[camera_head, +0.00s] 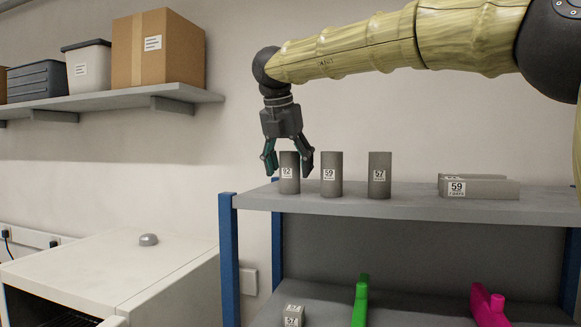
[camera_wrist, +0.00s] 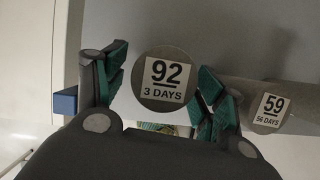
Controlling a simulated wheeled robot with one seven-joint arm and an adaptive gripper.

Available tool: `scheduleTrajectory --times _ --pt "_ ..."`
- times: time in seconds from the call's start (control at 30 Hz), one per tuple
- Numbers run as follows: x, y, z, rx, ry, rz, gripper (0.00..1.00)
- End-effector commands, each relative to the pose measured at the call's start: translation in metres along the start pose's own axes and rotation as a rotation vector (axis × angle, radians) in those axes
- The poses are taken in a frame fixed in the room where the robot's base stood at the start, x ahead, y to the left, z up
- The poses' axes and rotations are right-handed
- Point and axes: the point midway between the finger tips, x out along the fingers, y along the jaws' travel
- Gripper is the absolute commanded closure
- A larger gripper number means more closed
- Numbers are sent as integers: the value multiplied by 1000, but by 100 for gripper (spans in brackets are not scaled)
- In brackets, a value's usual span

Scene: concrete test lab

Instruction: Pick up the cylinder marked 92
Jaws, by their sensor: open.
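The grey cylinder marked 92 (camera_head: 289,173) stands upright at the left end of the upper shelf. My gripper (camera_head: 288,160) points down over it with its fingers open, one on each side. In the wrist view the cylinder's top with the label "92, 3 DAYS" (camera_wrist: 166,79) shows between the open fingers of my gripper (camera_wrist: 162,85). A gap shows on the left side; on the right the finger pads are close to the cylinder, and I cannot tell whether they touch.
A cylinder marked 59 (camera_head: 331,174) stands just right of it, close to my right finger; it also shows in the wrist view (camera_wrist: 270,109). A cylinder marked 57 (camera_head: 380,175) and grey blocks (camera_head: 478,187) stand farther right. A blue post (camera_head: 229,260) holds the shelf (camera_head: 420,208) at left.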

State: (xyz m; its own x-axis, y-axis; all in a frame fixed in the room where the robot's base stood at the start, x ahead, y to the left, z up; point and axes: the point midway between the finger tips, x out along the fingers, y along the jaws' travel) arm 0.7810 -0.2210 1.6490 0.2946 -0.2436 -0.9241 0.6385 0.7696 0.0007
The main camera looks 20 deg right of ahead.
Motion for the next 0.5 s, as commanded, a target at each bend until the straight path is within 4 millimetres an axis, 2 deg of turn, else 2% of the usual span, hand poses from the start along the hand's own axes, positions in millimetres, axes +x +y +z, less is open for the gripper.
scheduleTrajectory --times 0.23,0.5 --pt "22 0 0 -1 1 0 31" --pt "24 0 0 0 0 0 32"
